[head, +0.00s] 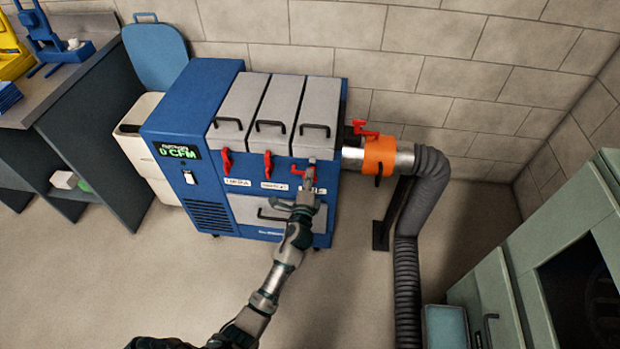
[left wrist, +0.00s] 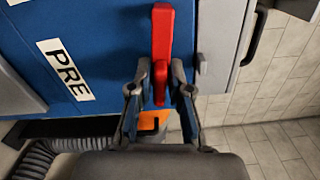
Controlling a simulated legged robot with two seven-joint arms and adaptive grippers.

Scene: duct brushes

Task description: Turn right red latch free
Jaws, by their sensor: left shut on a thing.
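The right red latch (head: 297,172) is on the front of the blue duct unit (head: 172,125), below the rightmost grey lid (head: 318,105). My left gripper (head: 307,188) reaches up to it from below and hides part of it. In the left wrist view the red latch (left wrist: 162,35) runs between the fingertips of my left gripper (left wrist: 160,88), which is shut on its near end. The latch lies tilted sideways, while the left latch (head: 226,160) and middle latch (head: 267,165) hang down. My right gripper is not in view.
An orange collar (head: 380,155) with a red lever (head: 364,129) sits on the pipe at the unit's right, leading to a grey hose (head: 431,185). A green cabinet (head: 540,235) stands at the right. The floor in front is clear.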

